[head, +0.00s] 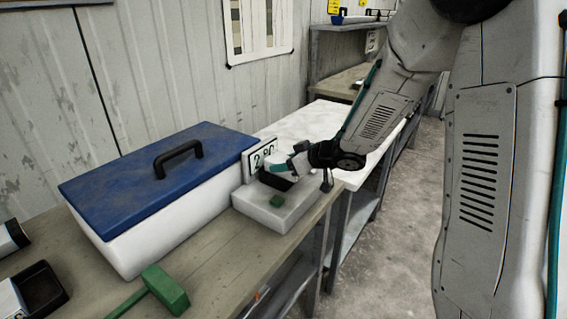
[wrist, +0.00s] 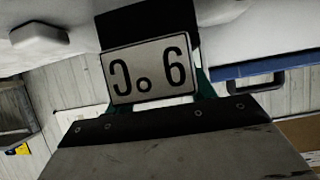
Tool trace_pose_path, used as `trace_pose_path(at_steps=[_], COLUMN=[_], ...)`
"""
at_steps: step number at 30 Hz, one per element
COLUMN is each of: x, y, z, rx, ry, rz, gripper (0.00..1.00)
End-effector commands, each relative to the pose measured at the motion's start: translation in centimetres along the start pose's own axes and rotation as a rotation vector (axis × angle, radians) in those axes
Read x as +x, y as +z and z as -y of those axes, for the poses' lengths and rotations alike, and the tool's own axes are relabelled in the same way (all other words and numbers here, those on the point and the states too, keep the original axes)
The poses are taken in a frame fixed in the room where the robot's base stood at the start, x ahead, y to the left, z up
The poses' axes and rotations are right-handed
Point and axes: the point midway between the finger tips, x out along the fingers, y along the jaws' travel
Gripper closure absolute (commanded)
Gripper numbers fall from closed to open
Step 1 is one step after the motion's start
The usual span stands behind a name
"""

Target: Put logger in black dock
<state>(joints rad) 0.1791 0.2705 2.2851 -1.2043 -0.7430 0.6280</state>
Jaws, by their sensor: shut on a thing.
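My gripper (head: 284,164) is shut on the logger, low over a pale block (head: 290,209) on the bench. In the wrist view the logger (wrist: 148,75) shows a white face reading 6 °C upside down, between teal fingers. The black dock (head: 273,182) appears on the block, under the gripper. In the wrist view a black part (wrist: 150,24) adjoins the logger's face. I cannot tell whether the logger touches the dock or sits in it.
A white cooler with a blue lid (head: 150,179) and black handle stands left of the block. A numbered sign (head: 262,156) stands behind the dock.

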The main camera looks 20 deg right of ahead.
Motion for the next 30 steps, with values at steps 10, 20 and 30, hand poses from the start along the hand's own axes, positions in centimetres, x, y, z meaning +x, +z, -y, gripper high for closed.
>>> trace_pose_path(at_steps=[10, 20, 30], x=[0.1, -0.8, -7.8], y=[0.3, -0.1, -0.1], z=[-0.1, -0.2, -0.1], rx=[0.0, 0.001, -0.001], ry=[0.001, 0.003, 0.005], rz=[0.0, -0.002, -0.002], gripper=[0.24, 0.24, 0.24])
